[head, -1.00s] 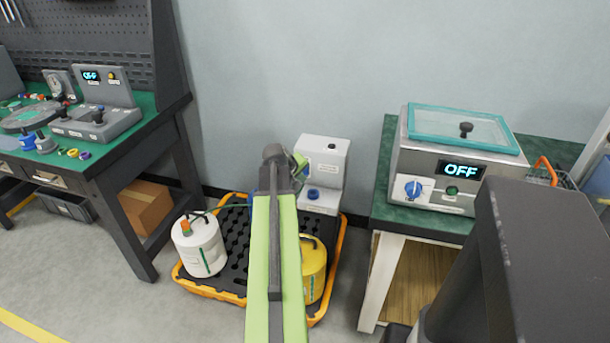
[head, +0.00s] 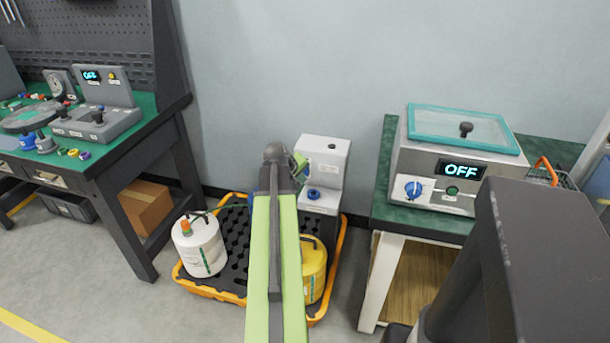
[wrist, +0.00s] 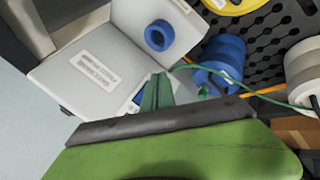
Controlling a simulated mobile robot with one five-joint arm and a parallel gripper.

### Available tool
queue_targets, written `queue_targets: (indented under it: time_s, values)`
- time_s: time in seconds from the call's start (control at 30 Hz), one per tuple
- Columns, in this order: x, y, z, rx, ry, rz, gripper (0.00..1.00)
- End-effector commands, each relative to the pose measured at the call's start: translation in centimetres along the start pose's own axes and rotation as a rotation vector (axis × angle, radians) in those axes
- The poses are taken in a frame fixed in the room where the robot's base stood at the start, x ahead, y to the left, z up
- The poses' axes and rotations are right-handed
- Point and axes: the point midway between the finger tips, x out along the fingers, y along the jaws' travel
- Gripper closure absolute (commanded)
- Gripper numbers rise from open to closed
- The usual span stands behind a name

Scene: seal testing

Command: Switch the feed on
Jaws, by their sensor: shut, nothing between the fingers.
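The feed unit (head: 326,150) is a pale grey, stepped box on the pallet, with a blue round knob (head: 313,194) on its lower step. In the wrist view the unit (wrist: 80,55) lies tilted, with a printed label and the blue ring-like knob (wrist: 158,35). My gripper (head: 301,162) is at the left of the unit's upper part. Its green fingers (wrist: 158,88) are shut and empty, close to the unit's face. A small blue-and-white part (wrist: 137,95) shows beside them, mostly hidden by the fingers. I cannot tell whether they touch it.
The orange-rimmed black pallet (head: 213,292) also holds a white container (head: 201,249), a yellow container (head: 314,268) and a blue container (wrist: 222,58). A thin green hose crosses there. A bench (head: 139,148) stands left. A heater-like box (head: 455,160) reading OFF stands on the right table.

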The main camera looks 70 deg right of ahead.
Motion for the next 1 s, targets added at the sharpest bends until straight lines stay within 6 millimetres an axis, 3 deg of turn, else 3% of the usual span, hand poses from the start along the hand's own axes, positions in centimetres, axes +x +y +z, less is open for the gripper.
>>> queue_targets:
  time_s: [1.0]
  values:
    - [0.58, 0.42, -0.45, 0.0, 0.0, 0.0, 1.0]
